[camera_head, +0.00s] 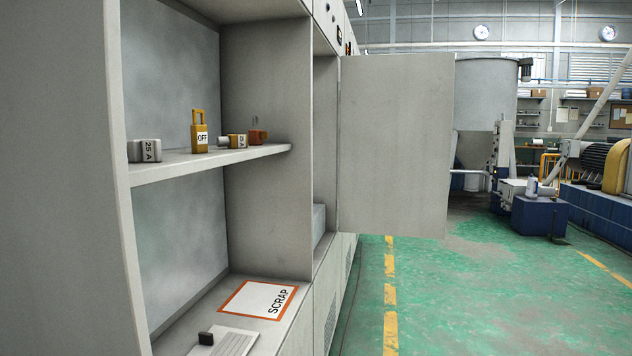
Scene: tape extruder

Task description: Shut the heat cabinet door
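The heat cabinet door (396,148) is a flat, pale grey panel. It stands open, swung out from the cabinet front to the right over the aisle. Its left edge meets the cabinet at the hinge side, beside a narrow open compartment (325,150). A grey block-like shape shows low inside that compartment, but most of the inside is hidden from this angle. No handle shows on the face of the door that I see. My gripper is not in view.
Nearer, an open cabinet bay has a shelf (215,163) with several small yellow, grey and red-brown items. A SCRAP sign (262,299) lies on its floor. The green floor (460,300) right of the cabinets is clear. A hopper (485,95) and blue machinery (540,215) stand farther back.

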